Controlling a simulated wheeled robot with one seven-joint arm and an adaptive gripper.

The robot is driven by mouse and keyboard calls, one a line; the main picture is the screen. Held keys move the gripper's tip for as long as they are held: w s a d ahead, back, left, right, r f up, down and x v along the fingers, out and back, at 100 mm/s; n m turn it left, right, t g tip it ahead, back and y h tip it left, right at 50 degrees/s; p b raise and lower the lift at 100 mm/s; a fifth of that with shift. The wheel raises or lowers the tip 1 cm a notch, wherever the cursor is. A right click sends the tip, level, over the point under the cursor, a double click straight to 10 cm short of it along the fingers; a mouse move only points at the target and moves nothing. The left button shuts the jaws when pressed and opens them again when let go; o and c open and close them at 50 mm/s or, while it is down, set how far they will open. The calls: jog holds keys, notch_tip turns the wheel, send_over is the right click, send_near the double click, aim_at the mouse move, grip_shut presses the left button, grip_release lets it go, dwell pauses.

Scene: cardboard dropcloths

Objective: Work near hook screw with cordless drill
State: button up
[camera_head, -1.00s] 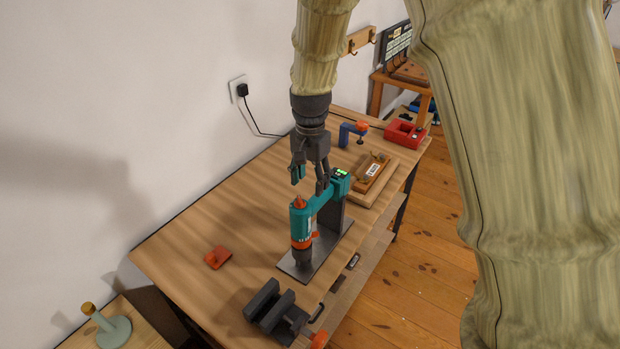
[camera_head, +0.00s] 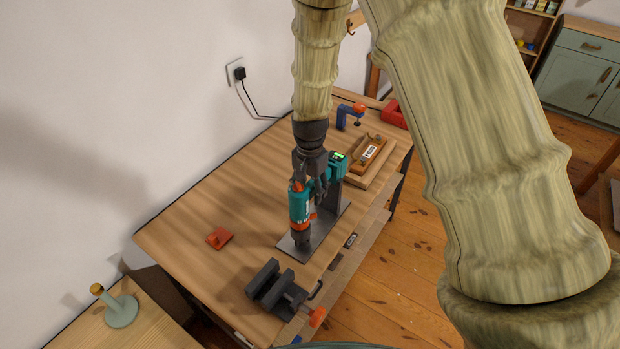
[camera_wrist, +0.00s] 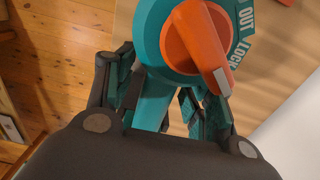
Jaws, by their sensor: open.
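The cordless drill (camera_head: 300,207), teal with orange parts, sits on a dark grey metal stand (camera_head: 322,232) on the workbench. Its chuck end points down at the near side. My gripper (camera_head: 312,183) is over the drill with its fingers down around the teal body. In the wrist view the open fingers of my gripper (camera_wrist: 165,105) lie on both sides of a teal part of the drill (camera_wrist: 153,60), below its orange dial. Whether they touch it I cannot tell. I cannot make out a hook screw for certain.
The wooden workbench (camera_head: 200,205) also holds a small orange-red piece (camera_head: 220,238), a dark vise (camera_head: 275,285), a blue clamp (camera_head: 346,117) and a wooden tray (camera_head: 372,170). A wall socket (camera_head: 236,72) with a plugged cord is behind. The bench's left part is mostly clear.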

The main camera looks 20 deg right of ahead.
jog(key=shift+f, duration=0.4)
jog(key=shift+c, duration=0.2)
grip_shut()
jog(key=c, duration=0.6)
grip_release()
jog(key=shift+r, duration=0.1)
grip_shut()
jog(key=shift+r+p, duration=3)
jog(key=shift+r, duration=1.1)
jog(key=shift+r, duration=1.35)
